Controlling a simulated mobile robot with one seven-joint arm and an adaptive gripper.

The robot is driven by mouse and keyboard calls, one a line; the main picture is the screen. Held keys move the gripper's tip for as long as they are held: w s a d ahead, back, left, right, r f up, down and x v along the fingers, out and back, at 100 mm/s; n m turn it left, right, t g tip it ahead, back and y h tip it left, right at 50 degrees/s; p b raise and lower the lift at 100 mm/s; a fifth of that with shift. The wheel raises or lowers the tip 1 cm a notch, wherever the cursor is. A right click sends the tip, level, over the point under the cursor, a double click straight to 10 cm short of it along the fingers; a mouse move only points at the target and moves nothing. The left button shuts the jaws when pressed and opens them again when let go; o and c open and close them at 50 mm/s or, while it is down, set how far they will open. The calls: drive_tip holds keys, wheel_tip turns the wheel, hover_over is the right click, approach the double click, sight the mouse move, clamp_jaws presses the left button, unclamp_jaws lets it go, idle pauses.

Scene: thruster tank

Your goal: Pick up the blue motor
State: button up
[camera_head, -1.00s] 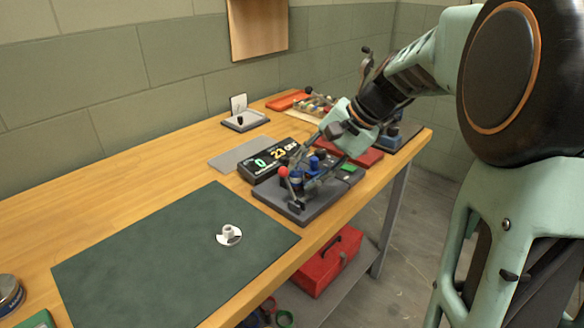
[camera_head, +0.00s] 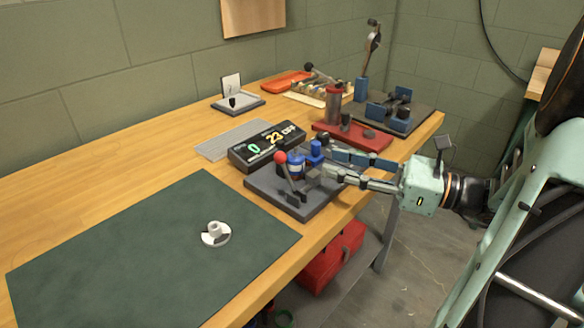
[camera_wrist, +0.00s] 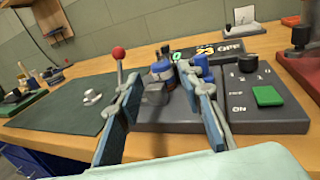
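The blue motor (camera_head: 296,164) has a blue body with a dark band and sits upright on the dark grey test stand (camera_head: 280,198), beside a red-knobbed lever (camera_head: 281,158). The wrist view also shows the motor (camera_wrist: 162,70), partly hidden by a grey block (camera_wrist: 155,94) in front of it. My gripper (camera_head: 332,166) reaches level from the right, over the stand's edge. Its two blue-padded fingers are open and empty. In the wrist view, the gripper (camera_wrist: 160,75) has the motor lying beyond and between its fingertips; I see no contact with it.
A second blue part (camera_head: 315,150) stands close behind the motor. A display (camera_head: 268,144) is behind the stand. The stand's panel carries a green button (camera_wrist: 267,96) and black knob (camera_wrist: 248,63). A red base (camera_head: 350,136) stands farther back. The green mat (camera_head: 130,250) is mostly clear.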

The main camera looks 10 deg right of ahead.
sight(297, 155)
drive_tip(key=b+x, duration=0.1)
drive_tip(key=x, duration=0.3)
drive_tip(key=shift+a, duration=0.25)
drive_tip(key=b+x, duration=0.2)
drive_tip(key=x, duration=0.2)
drive_tip(key=shift+w+a+f, duration=0.1)
drive_tip(key=shift+w+f, duration=0.05)
drive_tip(key=shift+w+a, duration=0.25)
drive_tip(key=shift+a, duration=0.1)
clamp_jaws()
